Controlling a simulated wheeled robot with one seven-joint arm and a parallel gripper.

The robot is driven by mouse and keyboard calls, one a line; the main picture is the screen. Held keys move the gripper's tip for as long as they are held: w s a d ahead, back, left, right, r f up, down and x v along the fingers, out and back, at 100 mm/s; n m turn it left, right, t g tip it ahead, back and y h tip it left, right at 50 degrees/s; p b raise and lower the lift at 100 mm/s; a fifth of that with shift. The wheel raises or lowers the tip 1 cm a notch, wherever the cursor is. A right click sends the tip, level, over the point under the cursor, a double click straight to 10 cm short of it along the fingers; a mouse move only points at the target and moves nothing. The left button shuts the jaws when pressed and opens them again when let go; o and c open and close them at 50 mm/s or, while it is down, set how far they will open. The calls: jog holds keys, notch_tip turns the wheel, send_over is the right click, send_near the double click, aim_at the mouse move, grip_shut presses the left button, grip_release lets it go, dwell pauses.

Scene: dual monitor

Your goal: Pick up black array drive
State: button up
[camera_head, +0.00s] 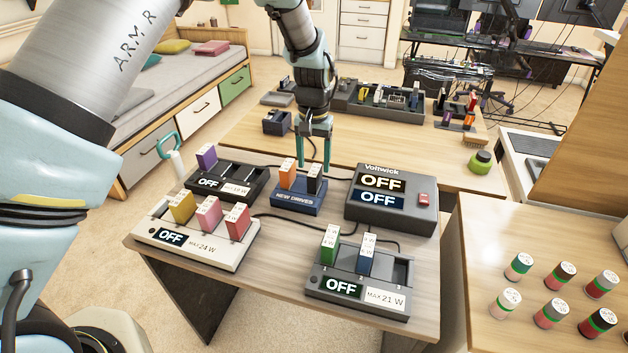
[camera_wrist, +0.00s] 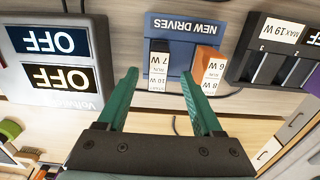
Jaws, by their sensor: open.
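The black drive (camera_head: 315,184) stands upright in the right slot of the blue NEW DRIVES dock (camera_head: 300,201), beside an orange drive (camera_head: 287,180). In the upside-down wrist view the black drive (camera_wrist: 160,46) has a white label and lies ahead, between the lines of the two fingers. The orange drive (camera_wrist: 208,60) shows to its right there, near the right fingertip. My gripper (camera_head: 313,165) is open and empty, its green fingers pointing down over the dock. The wrist view shows both fingertips (camera_wrist: 160,74) wide apart. Contact with either drive cannot be told.
A black dock (camera_head: 262,178) with a purple drive and a white dock (camera_head: 190,258) with several drives stand left. The Voltwick box (camera_head: 415,215) reads OFF, right of the blue dock. A grey dock (camera_head: 325,297) with green and blue drives is in front. Cables cross the table.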

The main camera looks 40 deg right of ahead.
aim_at(315, 170)
jog(key=shift+d+f+p, duration=0.15)
jog(key=shift+f+p, duration=1.15)
jog(key=shift+f, duration=1.4)
grip_shut()
